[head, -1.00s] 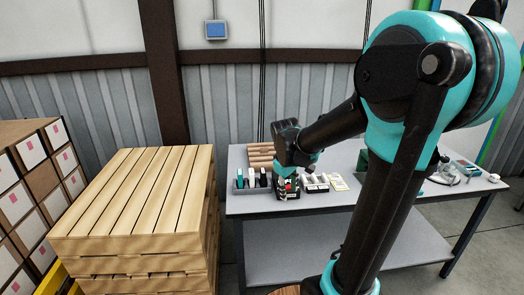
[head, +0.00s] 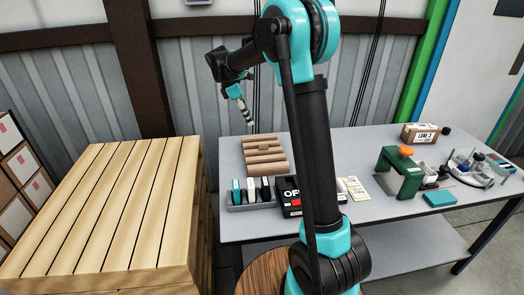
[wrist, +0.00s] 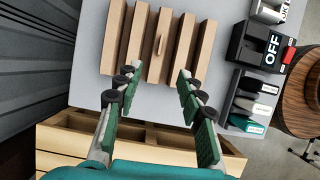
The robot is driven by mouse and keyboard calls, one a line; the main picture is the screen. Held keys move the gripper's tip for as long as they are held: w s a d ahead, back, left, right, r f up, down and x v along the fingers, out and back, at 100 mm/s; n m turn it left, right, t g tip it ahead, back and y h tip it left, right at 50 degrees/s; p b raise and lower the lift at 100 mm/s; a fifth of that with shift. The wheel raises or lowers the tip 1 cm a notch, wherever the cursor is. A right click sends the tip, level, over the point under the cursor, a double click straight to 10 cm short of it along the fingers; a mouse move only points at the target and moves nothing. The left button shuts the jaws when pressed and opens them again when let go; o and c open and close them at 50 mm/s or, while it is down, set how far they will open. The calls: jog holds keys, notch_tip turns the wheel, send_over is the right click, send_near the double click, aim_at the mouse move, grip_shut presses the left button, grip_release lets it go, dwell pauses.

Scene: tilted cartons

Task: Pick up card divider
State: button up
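The card divider appears to be the brown ridged card piece (head: 264,155) lying on the grey table's back left part. In the wrist view the card divider (wrist: 118,40) shows several parallel ridges and a small raised tab. My gripper (head: 246,118) is raised above and behind it, toward the wall. In the wrist view my gripper (wrist: 158,75) is open, with its two green-padded fingers apart and nothing between them. The fingers overlap the near part of the divider in that view. I see no clear contact.
A grey tray (head: 254,207) of upright teal, white and black items stands in front of the divider. A black box marked OFF (wrist: 262,45) is beside it. A wooden pallet stack (head: 110,210) stands left. A green stand (head: 402,180) and other tools occupy the table's right.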

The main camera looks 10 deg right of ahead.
aim_at(264, 150)
jog(key=x, duration=1.7)
grip_shut()
